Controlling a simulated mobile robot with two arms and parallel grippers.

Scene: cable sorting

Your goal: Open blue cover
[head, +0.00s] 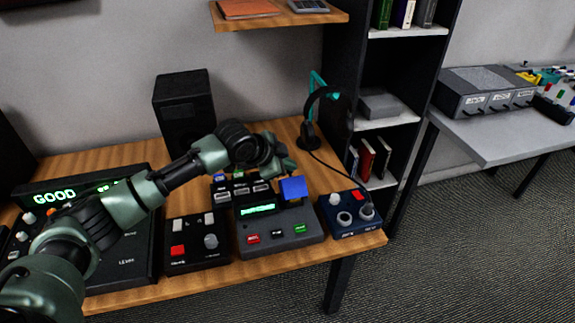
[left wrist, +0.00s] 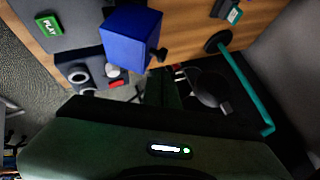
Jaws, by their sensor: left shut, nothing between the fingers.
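The blue cover (head: 293,188) is a small blue box on the right rear of the grey device (head: 280,235), which has a lit green display. It looks closed. In the left wrist view the blue cover (left wrist: 130,38) fills the upper middle. My left gripper (head: 284,166) is just behind and above the cover in the head view, shut and empty. Its fingers (left wrist: 163,88) show below the cover in the left wrist view. I cannot tell whether they touch it. My right gripper is not in view.
A dark blue box with knobs (head: 352,214) stands right of the device, a black button box (head: 197,244) left. Headphones on a teal stand (head: 316,110) and a black speaker (head: 184,112) stand behind. The wooden desk's right end (head: 376,240) is close.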

